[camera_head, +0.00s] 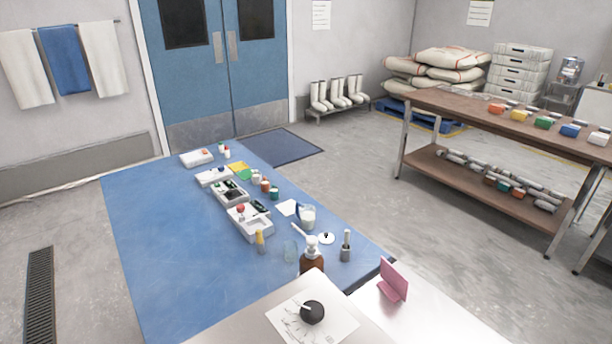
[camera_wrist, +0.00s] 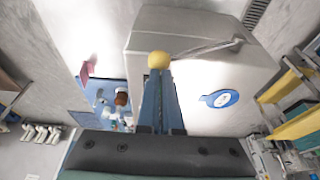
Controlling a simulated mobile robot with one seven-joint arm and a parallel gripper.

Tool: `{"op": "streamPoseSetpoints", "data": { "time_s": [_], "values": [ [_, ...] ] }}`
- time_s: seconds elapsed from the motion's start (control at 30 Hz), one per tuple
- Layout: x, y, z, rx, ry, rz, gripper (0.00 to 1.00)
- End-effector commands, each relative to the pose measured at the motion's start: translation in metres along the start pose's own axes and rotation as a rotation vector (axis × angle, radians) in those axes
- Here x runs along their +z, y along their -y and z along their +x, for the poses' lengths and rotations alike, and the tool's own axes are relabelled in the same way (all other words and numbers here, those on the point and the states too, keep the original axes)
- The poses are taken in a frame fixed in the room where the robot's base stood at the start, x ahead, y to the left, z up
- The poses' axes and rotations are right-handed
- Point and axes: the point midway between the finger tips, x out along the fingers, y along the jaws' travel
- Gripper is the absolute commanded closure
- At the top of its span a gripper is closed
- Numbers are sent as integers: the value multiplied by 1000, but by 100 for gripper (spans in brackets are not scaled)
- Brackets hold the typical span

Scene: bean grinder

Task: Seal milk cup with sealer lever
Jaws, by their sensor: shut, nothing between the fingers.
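In the wrist view my gripper (camera_wrist: 159,76) has its blue fingers together, shut and empty. A yellow ball (camera_wrist: 158,59) shows right at the fingertips; I cannot tell whether they touch. A grey rod (camera_wrist: 210,47) runs from near the ball to the right, like a lever, across a large pale box-like machine (camera_wrist: 190,30) with a blue oval label. This may be the sealer. In the head view a clear cup with white contents (camera_head: 308,217), perhaps milk, stands on the blue table (camera_head: 160,270). My gripper is outside the head view.
A brown pump bottle (camera_head: 312,258), a small metal holder (camera_head: 346,247) and several white devices stand on the blue table. A pink stand (camera_head: 393,281) and a black round object (camera_head: 312,312) are on the near white counter. The blue table's left side is clear.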

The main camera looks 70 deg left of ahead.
Motion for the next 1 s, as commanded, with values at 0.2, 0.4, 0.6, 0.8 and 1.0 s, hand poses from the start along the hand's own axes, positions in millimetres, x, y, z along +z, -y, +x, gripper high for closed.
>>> {"op": "streamPoseSetpoints", "data": {
  "time_s": [0.2, 0.4, 0.6, 0.8, 1.0],
  "values": [
    [0, 1, 1, -2, 1, 0, 100],
    [1, 0, 2, -2, 2, 0, 100],
    [3, -1, 8, -2, 3, -1, 100],
    [4, -2, 12, -3, 2, -1, 100],
    [3, -3, 11, -3, 1, -1, 100]
  ]
}}
